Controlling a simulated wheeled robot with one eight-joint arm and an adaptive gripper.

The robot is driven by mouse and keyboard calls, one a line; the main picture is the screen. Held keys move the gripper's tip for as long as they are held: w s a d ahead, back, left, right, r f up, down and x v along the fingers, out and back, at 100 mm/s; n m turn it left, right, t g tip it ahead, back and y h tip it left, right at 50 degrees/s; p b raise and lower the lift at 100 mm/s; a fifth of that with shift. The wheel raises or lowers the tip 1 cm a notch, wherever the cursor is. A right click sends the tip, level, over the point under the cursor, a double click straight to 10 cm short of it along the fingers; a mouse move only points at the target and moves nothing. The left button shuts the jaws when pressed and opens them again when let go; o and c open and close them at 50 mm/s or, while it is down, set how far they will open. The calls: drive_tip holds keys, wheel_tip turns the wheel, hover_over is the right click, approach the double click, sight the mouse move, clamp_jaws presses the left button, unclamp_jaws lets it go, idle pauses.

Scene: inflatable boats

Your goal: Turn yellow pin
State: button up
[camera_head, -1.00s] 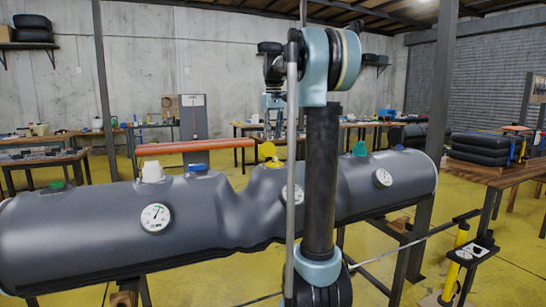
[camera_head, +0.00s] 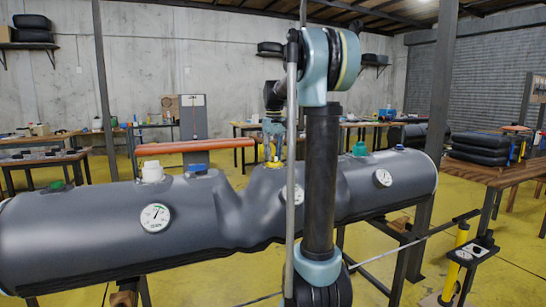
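A grey inflatable tube (camera_head: 95,232) lies across the view on a stand, with a sagging dent near its middle. The yellow pin (camera_head: 273,164) sits on top of the tube beside the dent. My gripper (camera_head: 272,150) points down right at the yellow pin, its fingers over or around its top. The gripper is small here and partly overlaps the pin, so whether it touches or grips the pin is unclear. My arm's dark upright link hides part of the tube to the right of the pin.
Other caps on the tube are white (camera_head: 152,172), blue (camera_head: 197,169), green (camera_head: 57,186) and teal (camera_head: 360,149). Gauges (camera_head: 155,218) sit on its front side. An orange bar (camera_head: 195,145) lies behind. A table with black folded boats (camera_head: 480,148) stands at right.

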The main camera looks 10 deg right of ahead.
clamp_jaws()
drive_tip(key=shift+m, duration=0.4)
drive_tip(key=m, duration=0.3)
drive_tip(key=shift+d, duration=0.15)
drive_tip(key=m, duration=0.3)
drive_tip(key=shift+d+m, duration=0.1)
drive_tip(key=shift+m, duration=0.2)
drive_tip(key=m, duration=0.5)
drive_tip(key=shift+s+d, duration=0.1)
drive_tip(key=m, duration=0.5)
drive_tip(key=shift+r, duration=0.1)
drive_tip(key=shift+m, duration=0.4)
